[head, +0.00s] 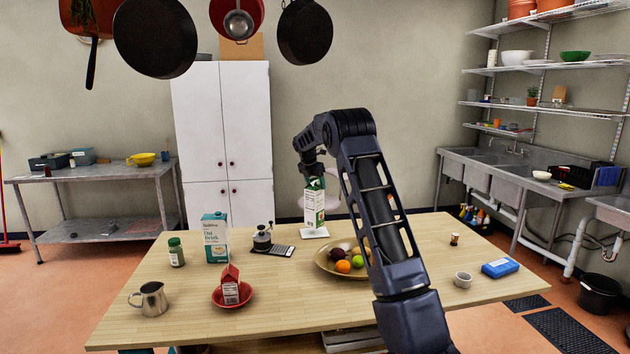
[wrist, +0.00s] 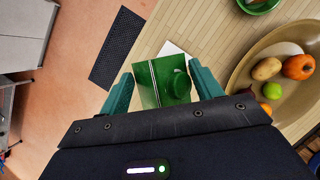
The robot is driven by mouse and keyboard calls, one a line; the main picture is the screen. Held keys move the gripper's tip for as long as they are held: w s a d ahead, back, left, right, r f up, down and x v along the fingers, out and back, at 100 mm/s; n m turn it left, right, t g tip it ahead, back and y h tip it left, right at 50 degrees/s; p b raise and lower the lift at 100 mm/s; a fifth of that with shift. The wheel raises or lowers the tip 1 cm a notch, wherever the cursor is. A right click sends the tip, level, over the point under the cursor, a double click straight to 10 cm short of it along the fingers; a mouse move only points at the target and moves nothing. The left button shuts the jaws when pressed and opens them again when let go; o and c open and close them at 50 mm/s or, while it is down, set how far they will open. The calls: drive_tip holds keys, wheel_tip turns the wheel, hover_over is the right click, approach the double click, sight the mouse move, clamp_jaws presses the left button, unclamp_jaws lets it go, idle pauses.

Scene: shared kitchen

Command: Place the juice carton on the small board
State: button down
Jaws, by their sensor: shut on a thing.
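The juice carton (head: 314,208), white and green, hangs upright from my gripper (head: 313,178) in the head view. In the wrist view, the carton's green top with its round cap (wrist: 165,82) sits between the two teal fingers of my gripper (wrist: 160,88), which are shut on it. The small white board (head: 316,234) lies on the table right below the carton. Part of the board (wrist: 173,48) shows past the carton in the wrist view. I cannot tell whether the carton's base touches the board.
The fruit bowl (head: 328,268) stands close in front of the board. A red carton (head: 231,285) sits on a red dish.

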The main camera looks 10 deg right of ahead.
sight(314, 202)
drive_tip(key=shift+f, duration=1.65)
drive_tip(key=shift+c, duration=1.5)
unclamp_jaws()
drive_tip(key=shift+f, duration=0.2)
drive_tip(key=shift+r, duration=0.15)
